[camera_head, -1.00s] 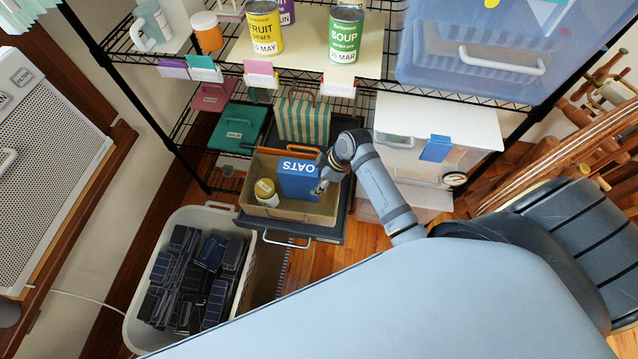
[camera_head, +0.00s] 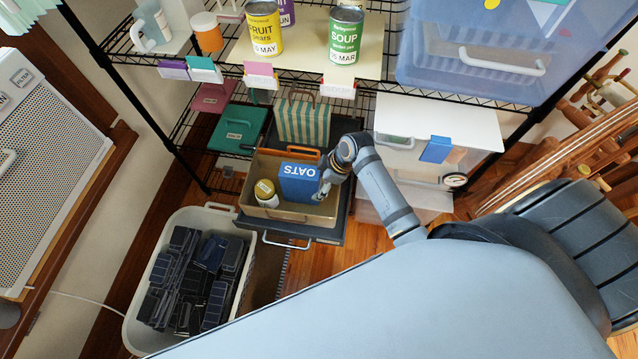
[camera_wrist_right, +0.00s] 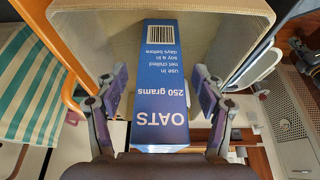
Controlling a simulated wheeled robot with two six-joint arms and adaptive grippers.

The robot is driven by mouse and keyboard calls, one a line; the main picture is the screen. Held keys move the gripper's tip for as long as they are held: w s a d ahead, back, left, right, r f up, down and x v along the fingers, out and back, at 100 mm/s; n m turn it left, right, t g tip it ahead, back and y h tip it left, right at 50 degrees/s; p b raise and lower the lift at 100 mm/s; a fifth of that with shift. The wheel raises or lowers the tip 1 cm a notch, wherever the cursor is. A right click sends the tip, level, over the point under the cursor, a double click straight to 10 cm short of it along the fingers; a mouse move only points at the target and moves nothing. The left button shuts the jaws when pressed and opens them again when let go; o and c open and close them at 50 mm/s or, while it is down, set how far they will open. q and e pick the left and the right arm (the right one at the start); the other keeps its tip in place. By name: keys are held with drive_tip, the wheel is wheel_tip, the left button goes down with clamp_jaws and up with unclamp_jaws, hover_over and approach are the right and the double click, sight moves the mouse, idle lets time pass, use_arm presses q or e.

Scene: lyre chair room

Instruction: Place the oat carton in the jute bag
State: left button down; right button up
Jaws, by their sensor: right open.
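The blue oat carton (camera_head: 299,183) stands inside the tan jute bag (camera_head: 294,213), which has an orange handle (camera_head: 291,153). In the wrist view, the carton (camera_wrist_right: 160,95) shows its printed side between the bag's tan walls (camera_wrist_right: 75,28). My right gripper (camera_head: 322,190) is at the carton's right end. In the wrist view, my right gripper (camera_wrist_right: 160,84) is open, with one finger on each side of the carton and a gap visible beside it. The carton's lower part is hidden. My left gripper is not in view.
A jar (camera_head: 266,193) stands in the bag, left of the carton. The bag sits on a dark pulled-out tray (camera_head: 325,235). A green striped bag (camera_head: 302,119) is behind. A white bin (camera_head: 148,325) of dark packs stands at left. Shelf cans (camera_head: 346,38) are above.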

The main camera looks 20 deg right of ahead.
drive_tip(key=p+v, duration=0.1)
drive_tip(key=v, duration=1)
drive_tip(key=shift+p, duration=0.35)
